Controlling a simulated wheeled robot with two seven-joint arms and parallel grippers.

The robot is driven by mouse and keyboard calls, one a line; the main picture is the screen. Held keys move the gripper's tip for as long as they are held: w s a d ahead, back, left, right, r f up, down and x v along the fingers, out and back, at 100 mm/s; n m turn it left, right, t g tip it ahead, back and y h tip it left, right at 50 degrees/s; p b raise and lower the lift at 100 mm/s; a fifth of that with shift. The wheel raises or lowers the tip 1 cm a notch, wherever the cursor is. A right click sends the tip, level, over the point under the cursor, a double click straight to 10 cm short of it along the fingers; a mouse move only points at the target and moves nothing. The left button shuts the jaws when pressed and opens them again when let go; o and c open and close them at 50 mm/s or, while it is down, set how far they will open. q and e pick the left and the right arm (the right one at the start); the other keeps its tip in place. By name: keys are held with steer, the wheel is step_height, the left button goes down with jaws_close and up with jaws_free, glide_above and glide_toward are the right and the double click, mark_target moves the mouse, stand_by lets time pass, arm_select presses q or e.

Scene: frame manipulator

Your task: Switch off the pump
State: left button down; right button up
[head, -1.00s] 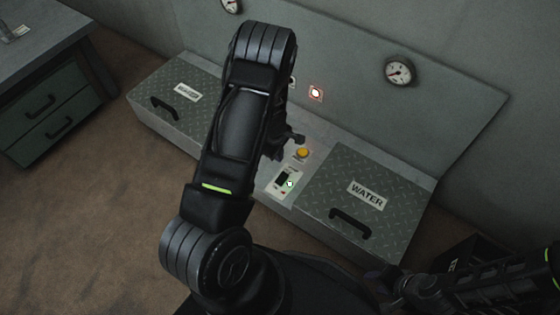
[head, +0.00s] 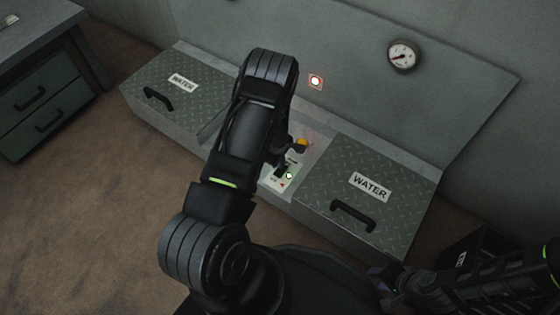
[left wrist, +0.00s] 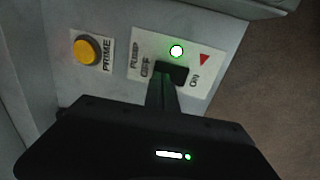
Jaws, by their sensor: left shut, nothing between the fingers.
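The pump switch plate (left wrist: 207,62) is white, with "PUMP OFF" at one end, "ON" and a red triangle at the other, and a lit green-white lamp (left wrist: 176,51). It also shows between the two water hatches in the head view (head: 291,183). A black switch (left wrist: 176,73) sits between the OFF and ON labels. My left gripper (left wrist: 165,88) is shut and empty, its tips right at the switch; contact cannot be told. The left arm partly covers the plate in the head view. My right gripper (head: 397,283) is low at the right, its jaws unclear.
A yellow PRIME button (left wrist: 87,50) is beside the switch plate. Hatches labelled WATER lie at left (head: 182,100) and right (head: 372,205), each with a raised handle. A drawer cabinet (head: 40,105) stands at left.

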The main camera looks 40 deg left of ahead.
arm_select(q)
steer(key=shift+w+f, duration=0.1)
steer(key=shift+f, duration=0.1)
steer(key=shift+s, duration=0.2)
steer(key=shift+s+r, duration=0.1)
steer(key=shift+s, duration=0.55)
steer(key=shift+r, duration=0.1)
